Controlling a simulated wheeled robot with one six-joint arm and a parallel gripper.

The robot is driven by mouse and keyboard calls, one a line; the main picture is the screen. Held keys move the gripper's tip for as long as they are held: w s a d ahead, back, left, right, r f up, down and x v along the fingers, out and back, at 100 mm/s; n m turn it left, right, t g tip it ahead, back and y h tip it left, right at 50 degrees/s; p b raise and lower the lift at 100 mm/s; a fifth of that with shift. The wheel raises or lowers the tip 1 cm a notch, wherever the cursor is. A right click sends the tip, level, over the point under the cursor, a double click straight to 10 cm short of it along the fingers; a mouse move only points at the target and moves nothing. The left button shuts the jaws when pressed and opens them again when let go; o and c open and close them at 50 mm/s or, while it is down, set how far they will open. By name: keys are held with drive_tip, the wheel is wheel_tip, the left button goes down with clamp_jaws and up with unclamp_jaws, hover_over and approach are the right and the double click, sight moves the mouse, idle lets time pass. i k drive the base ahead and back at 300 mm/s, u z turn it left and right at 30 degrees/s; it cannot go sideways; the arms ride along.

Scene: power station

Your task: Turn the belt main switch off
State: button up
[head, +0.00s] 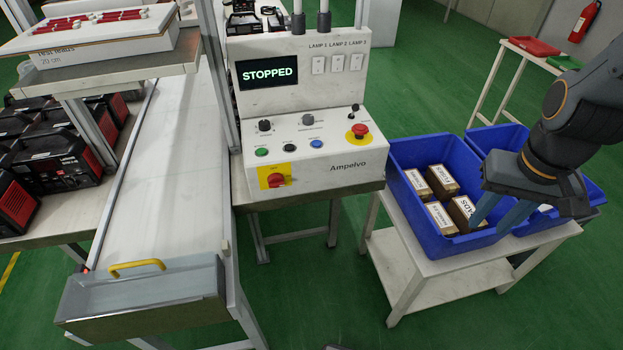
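The belt main switch (276,181) is a red rotary knob on a yellow plate, low on the left of the white control box's front. Its handle looks roughly level, though the exact angle is hard to tell. The control box (338,183) has a display (267,72) reading "STOPPED". My gripper (480,217) is at the right, over the blue bin (422,150) and well away from the switch. Its two fingers point down and to the left with a gap between them. No thing shows between the fingers.
A red mushroom button (360,131), small knobs and coloured buttons sit on the box's sloped face. The conveyor belt (165,160) runs left of it, with a yellow handle (137,267) at its near end. Boxes lie in the blue bin on a white table (415,278). Green floor is free before the box.

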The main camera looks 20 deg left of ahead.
sight(275, 180)
drive_tip(key=z, duration=0.05)
drive_tip(key=k, duration=1)
drive_tip(key=u, duration=1.15)
drive_tip(key=i, duration=0.45)
drive_tip(key=z, duration=0.05)
